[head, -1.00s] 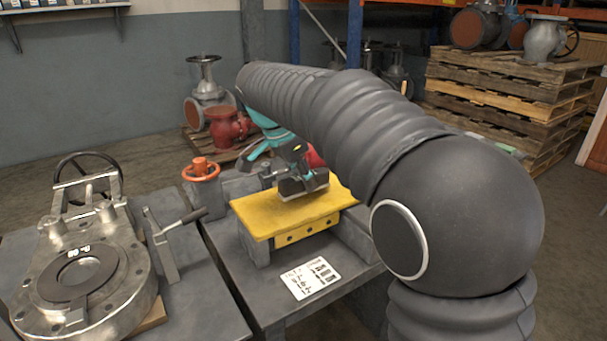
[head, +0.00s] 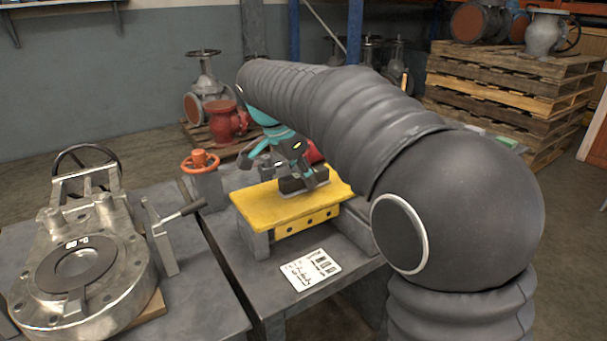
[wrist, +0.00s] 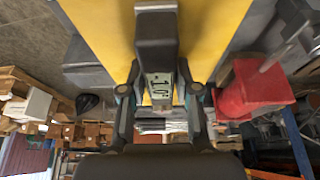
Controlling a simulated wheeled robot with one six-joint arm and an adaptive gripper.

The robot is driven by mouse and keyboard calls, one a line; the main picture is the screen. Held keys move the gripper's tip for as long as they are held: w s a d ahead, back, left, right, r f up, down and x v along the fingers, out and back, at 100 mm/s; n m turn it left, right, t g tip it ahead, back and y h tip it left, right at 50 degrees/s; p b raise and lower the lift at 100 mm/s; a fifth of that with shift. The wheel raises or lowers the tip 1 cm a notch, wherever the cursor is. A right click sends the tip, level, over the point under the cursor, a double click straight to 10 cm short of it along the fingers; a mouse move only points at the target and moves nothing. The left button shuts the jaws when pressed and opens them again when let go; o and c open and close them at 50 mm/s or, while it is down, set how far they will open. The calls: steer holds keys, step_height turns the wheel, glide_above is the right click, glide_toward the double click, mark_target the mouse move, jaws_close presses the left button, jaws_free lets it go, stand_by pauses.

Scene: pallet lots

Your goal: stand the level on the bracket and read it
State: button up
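The level, a dark block with a pale base edge (head: 303,184), rests on the yellow bracket (head: 270,212) near its back right part. In the wrist view the level (wrist: 156,40) lies along the yellow plate (wrist: 212,30). A small lit display on its near end seems to show 1.0, turned sideways; any sign or further mark is unclear. My gripper (head: 280,165) is open at the level, its fingers spread. In the wrist view, gaps show between the level and both fingers of my gripper (wrist: 160,98).
A printed label card (head: 311,269) lies on the grey bench in front of the bracket. A large metal valve (head: 85,270) and a clamp handle (head: 180,215) stand at left. An orange handwheel (head: 200,162) and red valve (head: 225,122) are behind. Stacked pallets (head: 510,85) are back right.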

steer(key=o, duration=0.5)
steer(key=shift+c, duration=0.2)
steer(key=v, duration=1.1)
steer(key=shift+r, duration=0.1)
steer(key=s+d+f+n+y, duration=0.25)
steer(key=s+d+n, duration=0.35)
steer(key=s+d, duration=0.55)
steer(key=s+d+f+n+t, duration=0.1)
steer(key=s+d+f+n, duration=0.1)
steer(key=s+d+f, duration=0.2)
steer(key=s+d+f+n+t+y, duration=0.1)
steer(key=s+d+f, duration=0.4)
steer(key=s+f, duration=0.5)
steer(key=shift+f+n+t, duration=0.5)
steer(key=shift+f+n, duration=0.3)
steer(key=shift+n, duration=0.3)
